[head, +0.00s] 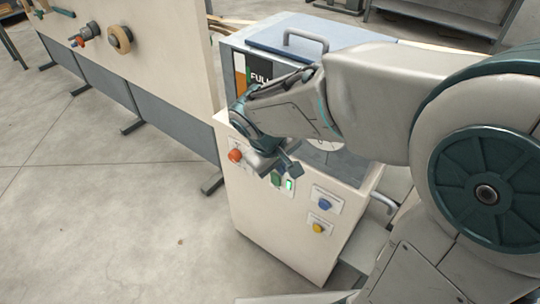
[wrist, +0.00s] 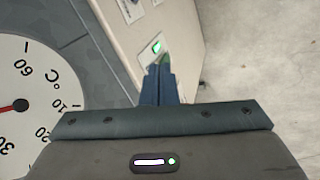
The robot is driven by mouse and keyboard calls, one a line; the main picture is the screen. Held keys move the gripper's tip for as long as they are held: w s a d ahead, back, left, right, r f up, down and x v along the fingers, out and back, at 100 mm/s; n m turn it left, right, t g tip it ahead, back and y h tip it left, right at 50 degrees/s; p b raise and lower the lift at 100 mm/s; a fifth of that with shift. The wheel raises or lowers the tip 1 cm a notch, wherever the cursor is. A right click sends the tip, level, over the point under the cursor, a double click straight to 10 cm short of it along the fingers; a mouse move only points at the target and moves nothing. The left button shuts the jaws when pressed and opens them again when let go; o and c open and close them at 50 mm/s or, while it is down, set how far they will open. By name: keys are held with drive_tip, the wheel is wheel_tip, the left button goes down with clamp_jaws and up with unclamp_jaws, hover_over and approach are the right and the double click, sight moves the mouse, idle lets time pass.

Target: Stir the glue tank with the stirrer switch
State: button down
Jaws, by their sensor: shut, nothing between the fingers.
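The glue tank is a cream cabinet (head: 285,245) with a grey-blue lid (head: 300,35) and a level label reading "FULL". Its front panel carries an orange-red knob (head: 235,155), a green switch (head: 277,179) beside a lit green part (head: 289,184), a blue knob (head: 324,204) and a yellow knob (head: 318,228). The labels are too small to read, so I cannot tell which is the stirrer switch. My gripper (head: 290,165) is shut and empty just above the green switch. In the wrist view its fingers (wrist: 158,72) point at the lit green part (wrist: 156,46); contact is unclear.
A round temperature dial (wrist: 35,85) lies left of my fingers in the wrist view. A cream machine panel (head: 150,55) with a tape roll (head: 119,38) stands left of the tank. A grey handle (head: 384,201) sticks out at the tank's right. Floor in front is clear.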

sight(275, 179)
drive_tip(key=w+a+f+n+t+b, duration=0.1)
drive_tip(key=w+a+f+n+b, duration=0.2)
drive_tip(key=a+f, duration=0.4)
drive_tip(key=shift+w+a+f, duration=0.15)
drive_tip(key=shift+a+f, duration=0.2)
drive_tip(key=shift+a, duration=0.05)
drive_tip(key=w+d+f+b, duration=0.1)
drive_tip(key=w+d+f, duration=0.4)
drive_tip(key=f, duration=0.3)
drive_tip(key=shift+w+f+b, duration=0.3)
drive_tip(key=shift+w+b, duration=0.05)
drive_tip(key=shift+w, duration=0.3)
